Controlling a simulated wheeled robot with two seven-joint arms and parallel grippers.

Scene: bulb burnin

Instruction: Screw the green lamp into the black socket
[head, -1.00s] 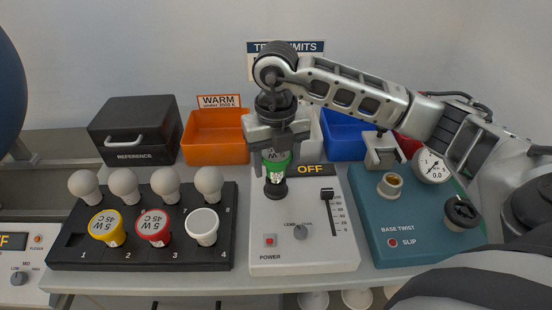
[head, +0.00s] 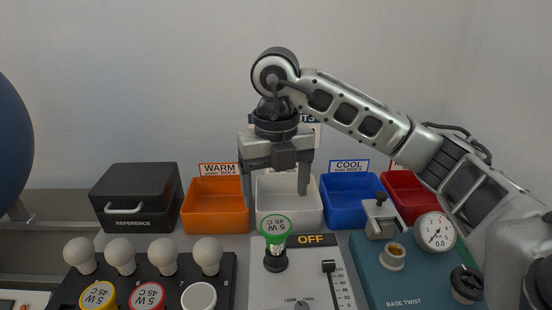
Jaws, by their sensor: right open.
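The green lamp (head: 275,226) stands upright in the black socket (head: 275,262) on the white tester box, with its labelled green top facing up. Whether its thread is fully seated cannot be told. My right gripper (head: 276,200) is open and empty above the lamp, its two fingers pointing down and apart from it. My left gripper is not in view.
A black rack (head: 228,268) at left holds several bulbs and lamps. Orange (head: 215,222), white (head: 292,218), blue (head: 350,212) and red bins stand behind. A teal base twist device (head: 385,280) is at right, and a black reference box (head: 137,205) at back left.

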